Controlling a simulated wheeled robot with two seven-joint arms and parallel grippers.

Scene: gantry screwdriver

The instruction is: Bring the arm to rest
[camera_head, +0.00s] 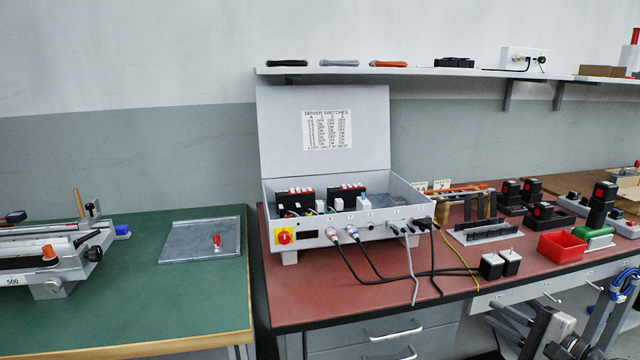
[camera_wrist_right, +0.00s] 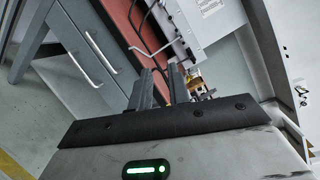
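My right gripper (camera_head: 512,322) is low at the bottom right of the head view, in front of the drawers and below the red-brown bench top (camera_head: 350,292). In the right wrist view the two dark fingers (camera_wrist_right: 165,78) stand a little apart, with a narrow gap and nothing held between them. The tilted wrist view shows bench drawers (camera_wrist_right: 86,62) and part of the grey control box (camera_wrist_right: 205,32) beyond the fingers. My left gripper does not show.
A red bin (camera_head: 562,246) and several black tools stand at the right. A green bench (camera_head: 160,300) is at the left. A wall shelf (camera_head: 420,71) runs above.

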